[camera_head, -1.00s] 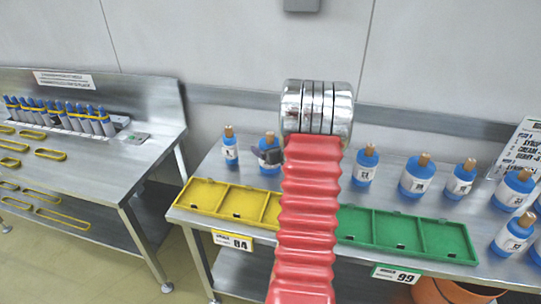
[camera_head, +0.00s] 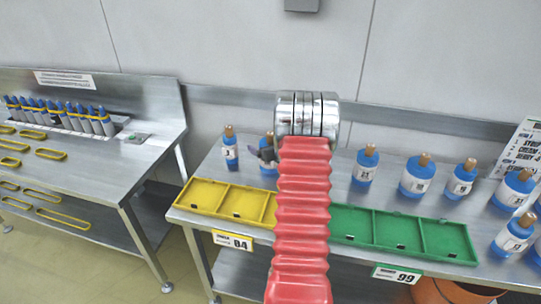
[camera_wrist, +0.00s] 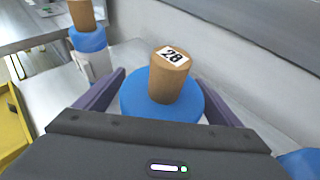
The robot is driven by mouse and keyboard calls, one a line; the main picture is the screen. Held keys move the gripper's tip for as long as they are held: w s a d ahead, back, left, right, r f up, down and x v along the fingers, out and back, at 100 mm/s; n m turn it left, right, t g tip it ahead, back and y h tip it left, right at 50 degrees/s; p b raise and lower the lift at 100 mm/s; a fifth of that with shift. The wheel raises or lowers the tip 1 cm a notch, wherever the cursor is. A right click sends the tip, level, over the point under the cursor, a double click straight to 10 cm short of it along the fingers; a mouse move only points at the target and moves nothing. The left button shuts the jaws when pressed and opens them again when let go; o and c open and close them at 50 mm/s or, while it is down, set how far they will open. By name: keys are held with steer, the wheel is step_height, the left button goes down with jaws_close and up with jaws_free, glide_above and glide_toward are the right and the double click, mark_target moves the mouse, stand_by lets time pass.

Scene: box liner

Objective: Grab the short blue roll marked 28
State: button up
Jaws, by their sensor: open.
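The blue roll marked 28 (camera_wrist: 162,100) stands upright in the wrist view, with a brown core on top bearing a white "28" label. My gripper (camera_wrist: 160,84) is open, with one dark finger on each side of this roll; contact cannot be told. In the head view, the blue roll (camera_head: 268,170) beside my arm shows only partly. My gripper (camera_head: 268,153) there is small and mostly hidden by my red arm.
A blue roll (camera_head: 229,150) stands close to the left, also in the wrist view (camera_wrist: 90,45). Several blue rolls stand to the right. A yellow tray (camera_head: 222,199) and a green tray (camera_head: 400,230) lie along the table's front edge. A wall rises behind.

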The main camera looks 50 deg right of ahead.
steer(key=shift+c, duration=0.7)
steer(key=shift+r, duration=0.1)
steer(key=c, duration=1.6)
steer(key=shift+o, duration=0.2)
step_height(320, 180, up, 10)
